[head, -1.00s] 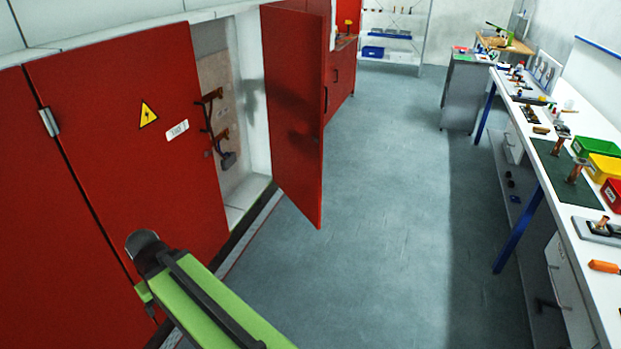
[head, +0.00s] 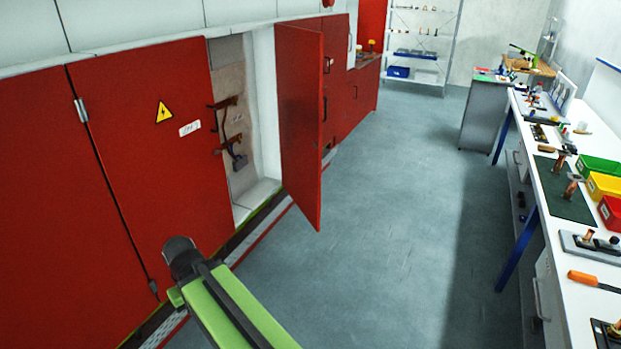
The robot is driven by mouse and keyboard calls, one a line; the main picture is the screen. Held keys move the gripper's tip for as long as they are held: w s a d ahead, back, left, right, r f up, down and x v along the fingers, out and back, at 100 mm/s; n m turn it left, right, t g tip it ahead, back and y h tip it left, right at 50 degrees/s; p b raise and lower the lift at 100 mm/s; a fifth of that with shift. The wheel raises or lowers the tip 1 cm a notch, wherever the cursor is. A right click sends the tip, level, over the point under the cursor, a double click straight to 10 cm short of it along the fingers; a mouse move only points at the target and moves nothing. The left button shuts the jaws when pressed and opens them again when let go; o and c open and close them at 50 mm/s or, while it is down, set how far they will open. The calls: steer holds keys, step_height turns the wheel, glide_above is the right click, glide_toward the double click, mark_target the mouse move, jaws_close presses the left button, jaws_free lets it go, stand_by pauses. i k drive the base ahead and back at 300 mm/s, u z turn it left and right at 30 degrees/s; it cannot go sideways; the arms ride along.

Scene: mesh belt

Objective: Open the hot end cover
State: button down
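A red cover door (head: 301,120) stands swung out from the long red cabinet, with an open bay beside it. Inside the bay, dark brackets and a cable (head: 232,135) show on a pale back wall. A closed red panel (head: 150,150) with a yellow warning triangle (head: 163,112) and a white label is left of the bay. Which of these is the hot end cover I cannot tell. My green and black arm reaches in from the bottom, with its dark end near the lower part of the closed panel. My gripper's fingers are not visible.
A white workbench (head: 577,262) with tools and green, yellow and red bins runs along the right. A grey cabinet (head: 487,115) and a shelf rack (head: 420,45) stand at the back. The grey floor (head: 400,190) between is clear.

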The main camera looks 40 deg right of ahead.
mark_target(299, 52)
steer(key=z, duration=0.1)
steer(key=i, duration=0.95)
steer(key=u, duration=0.05)
